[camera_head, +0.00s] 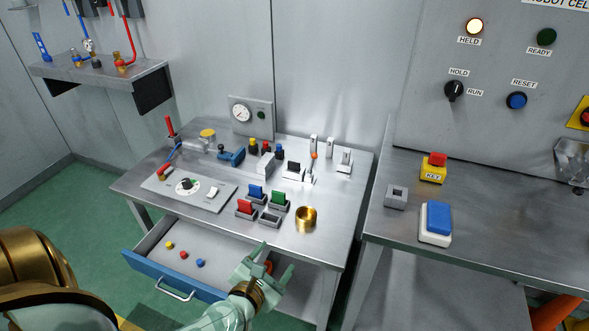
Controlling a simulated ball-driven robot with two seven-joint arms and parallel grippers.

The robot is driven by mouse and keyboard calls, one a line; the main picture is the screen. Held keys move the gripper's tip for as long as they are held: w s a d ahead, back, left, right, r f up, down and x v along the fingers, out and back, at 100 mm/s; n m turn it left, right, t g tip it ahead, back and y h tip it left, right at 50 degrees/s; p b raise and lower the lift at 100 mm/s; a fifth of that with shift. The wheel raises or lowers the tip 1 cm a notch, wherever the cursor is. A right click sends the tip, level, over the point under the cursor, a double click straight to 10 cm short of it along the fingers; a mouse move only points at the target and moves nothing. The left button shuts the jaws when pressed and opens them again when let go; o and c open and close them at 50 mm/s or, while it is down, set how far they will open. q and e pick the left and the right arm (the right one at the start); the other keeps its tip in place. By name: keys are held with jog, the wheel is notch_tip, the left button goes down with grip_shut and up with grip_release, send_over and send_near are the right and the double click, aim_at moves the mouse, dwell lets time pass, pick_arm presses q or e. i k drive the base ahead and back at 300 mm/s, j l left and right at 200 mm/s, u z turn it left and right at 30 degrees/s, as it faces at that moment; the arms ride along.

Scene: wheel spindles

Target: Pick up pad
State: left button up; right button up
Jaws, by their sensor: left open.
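My left gripper (276,258) is open in front of the workbench's front edge, right of the open drawer. A small orange-red thing (268,267) shows between its fingers; I cannot tell whether it lies between them or behind. Which thing is the pad is not clear. Red (244,207), blue (256,190) and green (278,198) blocks sit in dark holders on the bench, beyond the gripper. One grey holder (269,218) beside them looks empty. A larger blue block (438,216) sits on a white base on the right table. My right gripper is not in view.
A brass cup (306,216) stands near the bench's front right. The open drawer (150,252) holds small yellow, red and blue pieces. A control plate (187,187) lies at left. A yellow key box (433,170) and grey block (396,196) stand on the right table.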

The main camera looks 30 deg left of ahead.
aim_at(292, 164)
jog(key=i+j, duration=0.75)
jog(key=j, duration=0.15)
